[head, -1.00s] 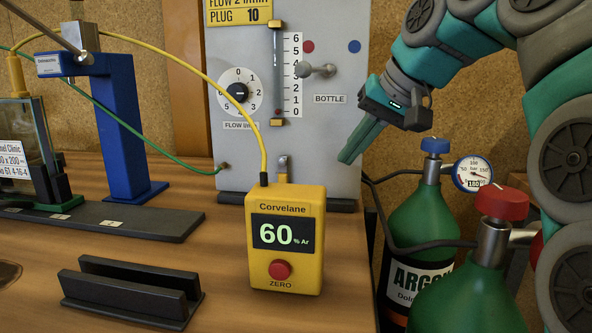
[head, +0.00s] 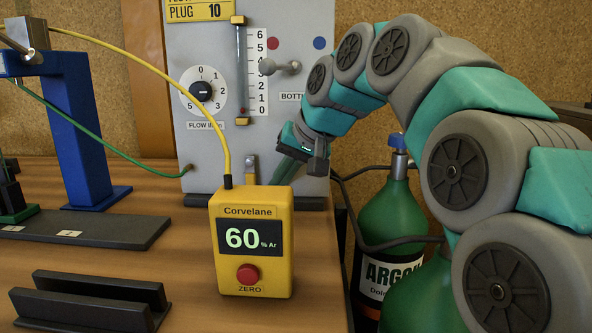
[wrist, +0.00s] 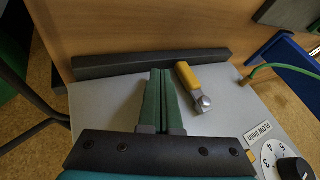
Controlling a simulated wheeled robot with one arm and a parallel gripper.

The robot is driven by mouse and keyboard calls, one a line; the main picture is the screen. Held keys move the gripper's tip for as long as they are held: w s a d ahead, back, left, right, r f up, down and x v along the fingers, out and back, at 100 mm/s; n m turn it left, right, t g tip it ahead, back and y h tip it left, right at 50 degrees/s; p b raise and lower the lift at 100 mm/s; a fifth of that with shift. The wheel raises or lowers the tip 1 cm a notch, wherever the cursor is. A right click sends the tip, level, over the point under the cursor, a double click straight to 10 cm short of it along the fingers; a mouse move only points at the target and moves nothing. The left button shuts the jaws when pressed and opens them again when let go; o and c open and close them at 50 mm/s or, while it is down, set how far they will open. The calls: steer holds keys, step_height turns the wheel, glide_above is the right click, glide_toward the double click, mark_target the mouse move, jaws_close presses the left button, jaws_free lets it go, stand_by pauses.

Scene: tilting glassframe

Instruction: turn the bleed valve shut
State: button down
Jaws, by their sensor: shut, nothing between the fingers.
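A small lever valve (head: 252,168) sits low on the front of the grey panel, partly hidden behind the yellow meter in the head view. I take it for the bleed valve; no label on it is readable. In the wrist view its yellow handle (wrist: 187,75) runs from a silver hub (wrist: 203,103) toward the panel's foot. My gripper (head: 275,181) is shut and empty, just right of the lever in the head view. In the wrist view my gripper (wrist: 162,74) has its green fingers together beside the handle, with a narrow gap between.
The yellow Corvelane meter (head: 252,268), reading 60% Ar, stands in front of the panel (head: 205,150). A bottle lever (head: 280,68) is higher up. Green gas cylinders (head: 390,215) stand right. A green hose (head: 110,148) enters at left.

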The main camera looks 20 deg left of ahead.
mark_target(251, 177)
steer(key=shift+s+a, duration=0.25)
steer(key=shift+a, duration=0.7)
steer(key=shift+f, duration=0.1)
steer(key=shift+s+a+f+y+b, duration=0.15)
steer(key=shift+f+y+b, duration=0.1)
steer(key=shift+y+b, duration=0.25)
steer(key=shift+w+a+f+y+b, duration=0.1)
steer(key=shift+a+f+y+b, duration=0.1)
steer(key=shift+y+b, duration=0.3)
steer(key=shift+s+a+m+g+y, duration=0.1)
steer(key=shift+a+m+g+y, duration=0.1)
steer(key=shift+m+g+y, duration=0.15)
steer(key=shift+s+a, duration=0.1)
steer(key=shift+a, duration=0.05)
